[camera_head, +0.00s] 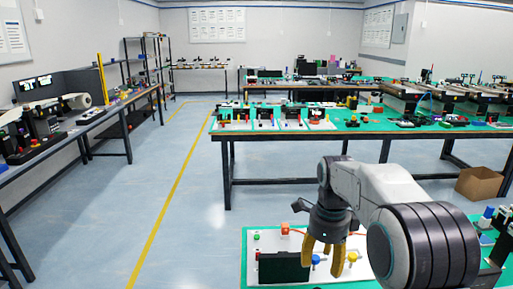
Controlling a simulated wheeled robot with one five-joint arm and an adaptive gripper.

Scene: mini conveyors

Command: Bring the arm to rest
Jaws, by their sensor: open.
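My arm enters from the lower right, with its white and dark links bent over a green-topped bench. My gripper (329,257) points down at the end of the arm, its two yellow-orange fingers apart, with nothing seen between them. It hangs above or in front of a white panel (270,243) on the bench; I cannot tell how high. A blue knob (316,260) and a yellow knob (352,257) show close by the fingers. My arm hides part of the bench.
A dark screen (284,268) and an orange button box (285,229) are on the near bench. A long green-topped table (262,130) with several panels stands ahead. A cardboard box (479,184) sits on the floor at right. The floor (185,215) at left is clear, with a yellow line.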

